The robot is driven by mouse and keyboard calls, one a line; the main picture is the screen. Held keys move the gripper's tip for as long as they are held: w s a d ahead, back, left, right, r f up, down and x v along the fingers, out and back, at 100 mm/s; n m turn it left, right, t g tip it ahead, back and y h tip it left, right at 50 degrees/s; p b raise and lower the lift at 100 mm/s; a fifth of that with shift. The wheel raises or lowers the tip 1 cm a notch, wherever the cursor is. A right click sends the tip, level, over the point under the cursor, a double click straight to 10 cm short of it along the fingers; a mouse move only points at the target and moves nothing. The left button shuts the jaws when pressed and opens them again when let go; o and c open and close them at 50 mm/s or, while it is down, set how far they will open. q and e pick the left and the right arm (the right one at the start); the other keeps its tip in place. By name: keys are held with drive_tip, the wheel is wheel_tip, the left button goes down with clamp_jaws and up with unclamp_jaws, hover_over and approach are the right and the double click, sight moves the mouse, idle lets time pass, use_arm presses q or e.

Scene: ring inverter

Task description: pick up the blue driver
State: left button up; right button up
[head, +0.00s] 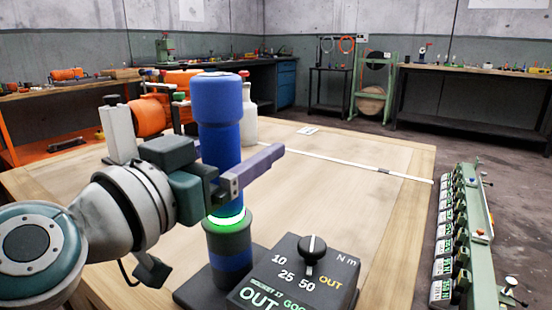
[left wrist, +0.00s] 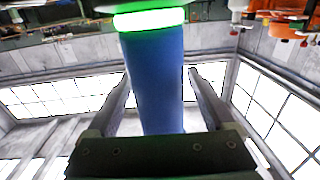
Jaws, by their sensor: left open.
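The blue driver (head: 217,125) stands upright in a dark base with a glowing green ring (head: 227,217) around its lower part. In the left wrist view the driver (left wrist: 153,75) is a blue column between my two fingers, with the green ring at the top of the picture. My left gripper (head: 245,167) is open around the driver's shaft, below its wider top. Gaps show on both sides of the shaft in the left wrist view (left wrist: 159,88). In the head view the driver hides part of the far finger. My right gripper is not in view.
A dark box (head: 300,270) with a black knob, marked 10, 25, 50 and OUT, sits right of the driver's base. A pale bottle (head: 248,123) stands behind the driver. A green rack (head: 470,235) lies along the right. The wooden tabletop (head: 350,185) is mostly clear.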

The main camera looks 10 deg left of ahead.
use_arm(q)
clamp_jaws()
idle(0.7)
drive_tip(key=shift+r, duration=0.1)
